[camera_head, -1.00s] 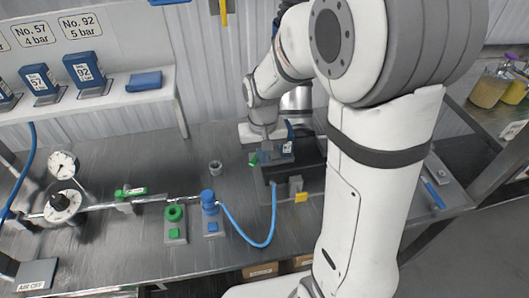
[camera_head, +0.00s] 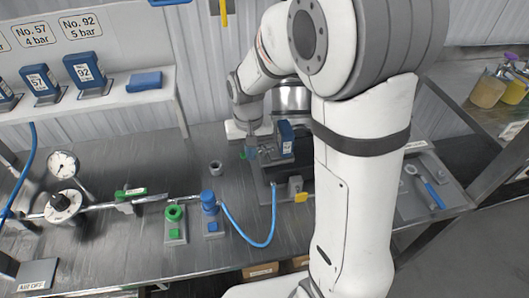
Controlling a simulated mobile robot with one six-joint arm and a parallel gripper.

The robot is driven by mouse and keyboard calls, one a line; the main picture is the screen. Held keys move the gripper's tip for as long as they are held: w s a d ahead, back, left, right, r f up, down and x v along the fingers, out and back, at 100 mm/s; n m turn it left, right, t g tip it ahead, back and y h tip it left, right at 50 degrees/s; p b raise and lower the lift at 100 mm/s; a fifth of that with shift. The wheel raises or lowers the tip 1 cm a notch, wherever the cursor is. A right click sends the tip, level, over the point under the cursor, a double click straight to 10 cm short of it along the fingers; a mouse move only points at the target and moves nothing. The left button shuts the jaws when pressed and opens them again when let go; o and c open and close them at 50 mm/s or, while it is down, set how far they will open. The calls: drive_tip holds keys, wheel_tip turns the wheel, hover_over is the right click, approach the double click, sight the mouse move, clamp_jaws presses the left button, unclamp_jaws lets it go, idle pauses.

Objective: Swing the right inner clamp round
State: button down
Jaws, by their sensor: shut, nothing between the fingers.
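A dark machine block (camera_head: 284,170) stands at the back of the bench. On top of it sit an upright blue block (camera_head: 286,132) with a white label and small grey metal parts (camera_head: 272,152). A small green part (camera_head: 244,155) shows at its left end. My gripper (camera_head: 250,150) is shut and empty beside this left end, pointing down. Whether it touches anything is too small to tell. I cannot make out the right inner clamp; my arm covers the area right of the machine.
A blue hose (camera_head: 240,236) runs from the blue valve (camera_head: 209,204) to the machine's front. A green valve (camera_head: 174,213) and a small grey cup (camera_head: 216,167) stand left. The bench between cup and shelf (camera_head: 130,98) is clear.

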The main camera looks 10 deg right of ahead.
drive_tip(key=shift+w+a, duration=0.3)
drive_tip(key=shift+w+r, duration=0.1)
drive_tip(key=shift+w, duration=0.1)
wheel_tip(320, 180, up, 7)
drive_tip(key=s+p, duration=0.1)
drive_tip(key=p, duration=0.3)
drive_tip(key=shift+p, duration=0.35)
drive_tip(key=shift+s, duration=0.15)
drive_tip(key=s+d+r+t+b, duration=0.1)
drive_tip(key=s+d, duration=0.3)
drive_tip(key=s, duration=0.4)
drive_tip(key=s+d+r+t+b, duration=0.2)
drive_tip(key=s+d+r+b, duration=0.1)
drive_tip(key=s, duration=0.5)
drive_tip(key=shift+s+d+r, duration=0.25)
drive_tip(key=shift+d+r, duration=0.3)
drive_tip(key=shift+r, duration=0.3)
